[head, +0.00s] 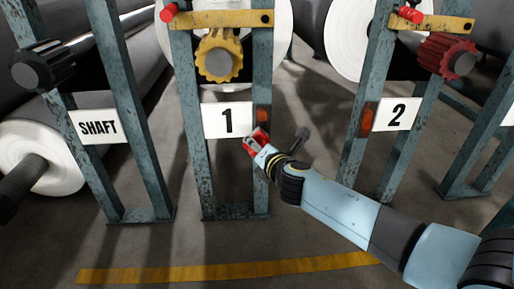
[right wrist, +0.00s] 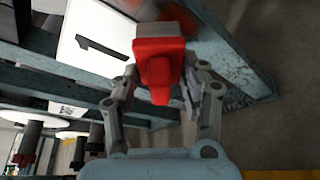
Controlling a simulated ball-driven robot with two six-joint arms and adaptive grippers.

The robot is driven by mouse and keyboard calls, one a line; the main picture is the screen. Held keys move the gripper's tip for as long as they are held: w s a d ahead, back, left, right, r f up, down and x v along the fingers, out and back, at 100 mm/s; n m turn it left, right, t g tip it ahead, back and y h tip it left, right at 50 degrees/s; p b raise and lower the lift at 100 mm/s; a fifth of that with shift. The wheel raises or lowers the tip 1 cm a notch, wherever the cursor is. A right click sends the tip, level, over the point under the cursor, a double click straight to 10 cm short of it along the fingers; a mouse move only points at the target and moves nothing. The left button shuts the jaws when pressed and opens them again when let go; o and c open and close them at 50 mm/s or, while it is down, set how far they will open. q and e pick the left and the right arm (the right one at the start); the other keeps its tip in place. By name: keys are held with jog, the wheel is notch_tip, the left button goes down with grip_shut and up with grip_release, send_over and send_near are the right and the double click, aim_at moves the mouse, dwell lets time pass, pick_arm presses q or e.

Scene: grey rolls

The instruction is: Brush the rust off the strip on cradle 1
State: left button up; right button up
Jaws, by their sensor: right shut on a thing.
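Cradle 1 (head: 181,150) is a worn blue-grey frame with a white "1" sign (head: 227,121). A rust-orange strip (head: 263,115) sits on its right post, beside the sign. My right gripper (head: 263,150) is shut on a red brush (right wrist: 160,68), with a grey block at its far end. In the head view the brush (head: 256,138) is at the strip's lower end; I cannot tell whether it touches. In the right wrist view the sign (right wrist: 90,45) is left of the brush, and a blurred orange patch shows at the top. My left gripper is not in view.
Cradle 2 (head: 352,165) stands to the right with its own rusty strip (head: 369,118). A frame with a "SHAFT" sign (head: 98,127) stands to the left. Large rolls lie behind. A yellow floor line (head: 220,271) crosses open floor in front.

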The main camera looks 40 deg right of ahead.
jog(key=shift+w+d, duration=0.5)
jog(key=shift+w, duration=0.35)
